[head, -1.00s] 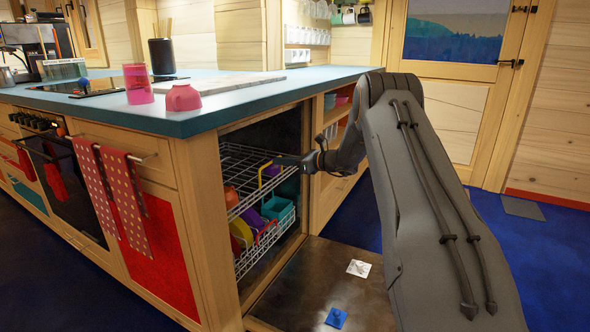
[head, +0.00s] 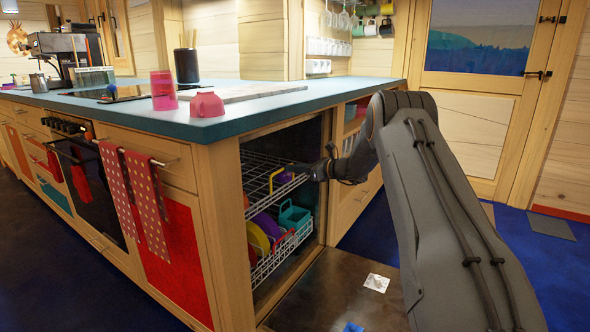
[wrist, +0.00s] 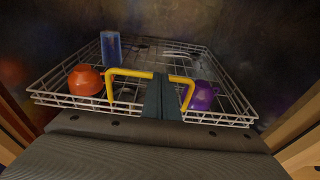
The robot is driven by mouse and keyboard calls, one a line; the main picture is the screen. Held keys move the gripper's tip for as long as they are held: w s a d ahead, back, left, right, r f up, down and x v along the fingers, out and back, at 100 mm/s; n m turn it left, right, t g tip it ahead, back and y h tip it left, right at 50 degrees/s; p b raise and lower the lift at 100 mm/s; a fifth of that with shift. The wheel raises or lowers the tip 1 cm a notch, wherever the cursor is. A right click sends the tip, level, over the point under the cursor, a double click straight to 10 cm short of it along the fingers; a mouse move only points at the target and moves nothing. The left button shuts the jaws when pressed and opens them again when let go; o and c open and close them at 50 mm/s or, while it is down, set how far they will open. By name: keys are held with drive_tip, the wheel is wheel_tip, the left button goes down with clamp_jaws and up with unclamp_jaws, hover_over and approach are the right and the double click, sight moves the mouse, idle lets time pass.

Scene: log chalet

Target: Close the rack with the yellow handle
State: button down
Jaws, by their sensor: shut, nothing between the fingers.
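The upper wire rack (head: 262,197) sits inside the dishwasher opening of the kitchen island. Its yellow handle (head: 275,178) is at the front edge; it spans the rack front in the wrist view (wrist: 133,73). My gripper (head: 296,172) is shut and empty, at the handle. In the wrist view its fingers (wrist: 160,96) overlap the middle of the handle; I cannot tell whether they touch it. The rack holds an orange cup (wrist: 85,80), a blue glass (wrist: 111,48) and a purple cup (wrist: 202,95).
The lower rack (head: 262,268) holds colourful dishes, including a teal container (head: 294,215). The lowered dishwasher door (head: 330,285) lies in front, with a white tag (head: 377,283) on it. The countertop (head: 200,125) overhangs the opening.

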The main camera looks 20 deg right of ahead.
drive_tip(key=p+v, duration=0.4)
drive_tip(key=v, duration=1)
drive_tip(key=s+a+f+n+g+h, duration=0.35)
drive_tip(key=s+a+n+g, duration=0.6)
drive_tip(key=s+a, duration=0.75)
drive_tip(key=s+n+h, duration=0.7)
drive_tip(key=s+n, duration=1.1)
drive_tip(key=s, duration=0.8)
drive_tip(key=s+a+r+n+g, duration=0.1)
drive_tip(key=s+a+r+n, duration=0.15)
drive_tip(key=s+a, duration=0.45)
drive_tip(key=s+a+r+n+g, duration=0.1)
drive_tip(key=s+a+n, duration=0.3)
drive_tip(key=a, duration=0.5)
drive_tip(key=s+d+r+m+p, duration=0.1)
drive_tip(key=d+r+m+p, duration=0.2)
drive_tip(key=d+r+p, duration=0.5)
drive_tip(key=s+d+r+m+p, duration=0.1)
drive_tip(key=d+r+m+p, duration=0.2)
drive_tip(key=d+r+p, duration=0.5)
drive_tip(key=shift+d+r+m+p, duration=0.25)
drive_tip(key=shift+r+p, duration=2.35)
drive_tip(key=shift+p, duration=1.7)
